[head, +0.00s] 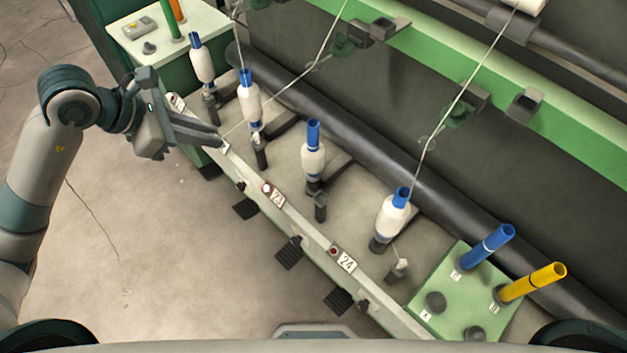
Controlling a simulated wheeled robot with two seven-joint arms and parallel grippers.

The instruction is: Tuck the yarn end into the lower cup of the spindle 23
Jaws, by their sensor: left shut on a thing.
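Spindle 23 (313,162) stands upright behind the plate marked 23 (277,199); it carries a white bobbin with a blue top. Its dark lower part (313,185) shows under the bobbin, but the cup's detail is too small to make out. My left gripper (215,140) is shut on the yarn end, left of spindle 23 and near the front rail. The yarn (277,103) runs taut from the green guide down-left to the fingertips, passing by the second bobbin. The held end itself is hidden between the fingers. My right gripper is not in view.
Other bobbins stand at the left (202,65), beside spindle 23 (249,106), and at spindle 24 (391,218). Small grey posts (320,205) stand before the spindles. A green box (455,283) holds blue and yellow tubes. The floor (150,260) in front is clear.

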